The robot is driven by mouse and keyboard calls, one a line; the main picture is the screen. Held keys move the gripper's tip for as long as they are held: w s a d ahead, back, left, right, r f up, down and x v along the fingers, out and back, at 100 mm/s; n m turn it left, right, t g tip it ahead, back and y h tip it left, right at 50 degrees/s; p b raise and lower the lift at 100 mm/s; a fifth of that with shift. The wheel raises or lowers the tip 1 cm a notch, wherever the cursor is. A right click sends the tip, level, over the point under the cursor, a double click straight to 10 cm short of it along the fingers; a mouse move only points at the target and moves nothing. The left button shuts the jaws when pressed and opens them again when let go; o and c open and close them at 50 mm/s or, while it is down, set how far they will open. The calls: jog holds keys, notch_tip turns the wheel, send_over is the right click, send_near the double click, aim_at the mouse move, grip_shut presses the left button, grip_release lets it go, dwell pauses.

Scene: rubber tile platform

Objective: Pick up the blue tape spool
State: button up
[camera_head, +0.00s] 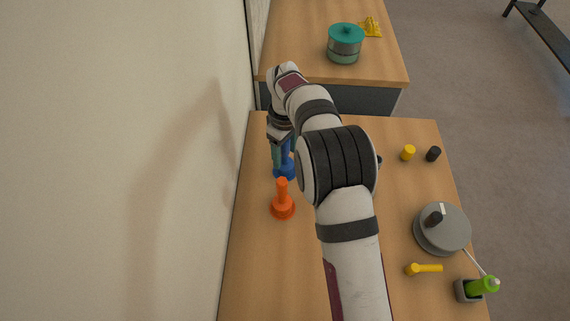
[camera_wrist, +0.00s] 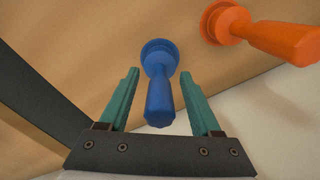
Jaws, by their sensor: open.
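The blue tape spool (camera_head: 287,172) stands on the wooden table near the wall side, partly hidden by my gripper (camera_head: 281,152) in the head view. In the wrist view the blue spool (camera_wrist: 159,80) shows a round flanged base and a thick post that points toward the camera. My gripper (camera_wrist: 159,75) has its two teal fingers apart, one on each side of the spool's post. Gaps show between the fingers and the post, and the gripper holds nothing.
An orange spool-like piece (camera_head: 283,207) stands close in front of the blue one. The wall (camera_head: 180,150) is to the left. On the right are a yellow cylinder (camera_head: 408,153), a black cylinder (camera_head: 433,154), a grey round object (camera_head: 448,238), a yellow piece (camera_head: 428,268) and a green bottle (camera_head: 481,286).

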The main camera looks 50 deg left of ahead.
grip_shut()
dwell(0.3)
dwell(1.1)
